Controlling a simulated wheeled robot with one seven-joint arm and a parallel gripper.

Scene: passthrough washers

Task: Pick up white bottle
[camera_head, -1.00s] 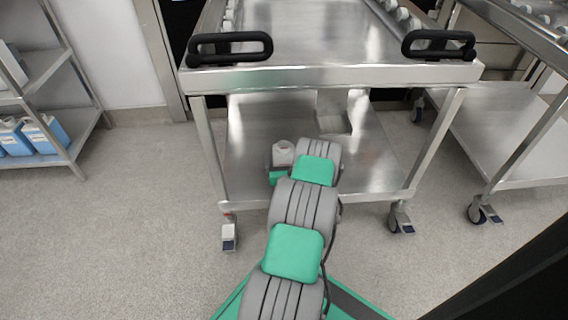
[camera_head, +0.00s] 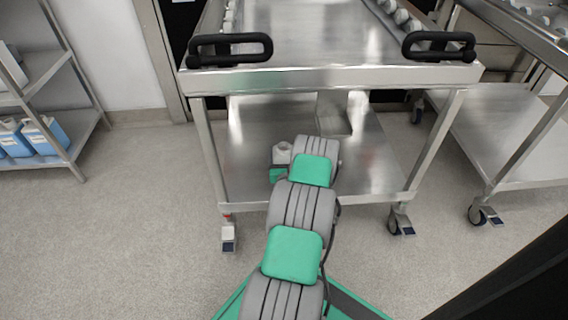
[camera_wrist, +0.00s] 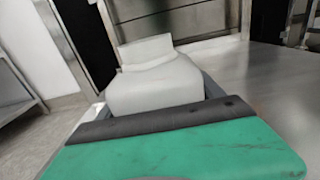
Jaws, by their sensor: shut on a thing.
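The white bottle (camera_wrist: 155,85) fills the middle of the wrist view, just beyond the green and black body of my gripper. My gripper (camera_wrist: 158,100) is shut on the white bottle; a grey finger shows along its right side, and the fingertips are mostly hidden. In the head view a small white part of the bottle (camera_head: 282,152) shows beside my wrist, over the lower shelf of the steel cart. My arm hides much of the rest there. I cannot tell whether the bottle touches the shelf.
The steel cart (camera_head: 330,76) has black handles and a top deck above the lower shelf (camera_head: 375,178), with legs on both sides. A second cart (camera_head: 520,125) stands at right. A rack (camera_head: 75,135) with blue containers (camera_head: 45,133) stands at left. Open floor lies between.

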